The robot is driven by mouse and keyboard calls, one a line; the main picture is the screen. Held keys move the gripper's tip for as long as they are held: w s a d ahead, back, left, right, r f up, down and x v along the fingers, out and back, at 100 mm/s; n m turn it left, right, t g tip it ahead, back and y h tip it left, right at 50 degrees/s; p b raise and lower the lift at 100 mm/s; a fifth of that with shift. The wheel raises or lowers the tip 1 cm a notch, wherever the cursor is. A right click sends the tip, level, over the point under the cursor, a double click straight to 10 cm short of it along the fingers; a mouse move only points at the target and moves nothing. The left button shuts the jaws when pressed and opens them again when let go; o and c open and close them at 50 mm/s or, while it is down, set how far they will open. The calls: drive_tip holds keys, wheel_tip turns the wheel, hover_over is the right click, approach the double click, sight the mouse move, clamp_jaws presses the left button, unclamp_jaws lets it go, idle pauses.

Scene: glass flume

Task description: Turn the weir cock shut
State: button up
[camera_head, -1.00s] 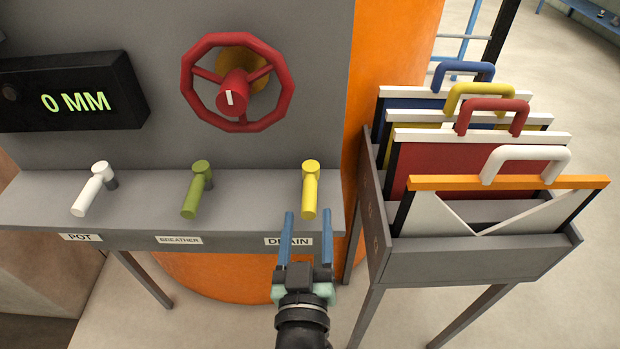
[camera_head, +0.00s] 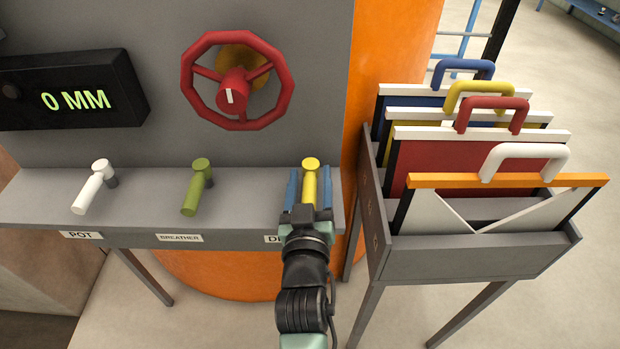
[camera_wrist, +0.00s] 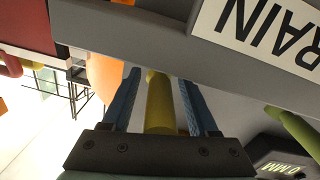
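Three lever cocks stand on the grey shelf: a white one (camera_head: 92,188) over a POT label, a green one (camera_head: 197,188) over a BREATHER label, and a yellow one (camera_head: 310,180) over the DRAIN label (camera_wrist: 265,30). I see no label reading weir. My gripper (camera_head: 309,176) is at the yellow cock, its blue fingers on either side of the handle. In the wrist view the yellow handle (camera_wrist: 160,103) lies between the open fingers, with gaps showing at both sides. The gripper partly hides the DRAIN label in the head view.
A red handwheel (camera_head: 238,82) is on the grey panel above, beside a display (camera_head: 75,100) reading 0 MM. At right, a grey rack (camera_head: 480,262) holds several coloured plates with handles. An orange column (camera_head: 395,60) stands behind, between panel and rack.

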clamp_jaws()
idle(1.2)
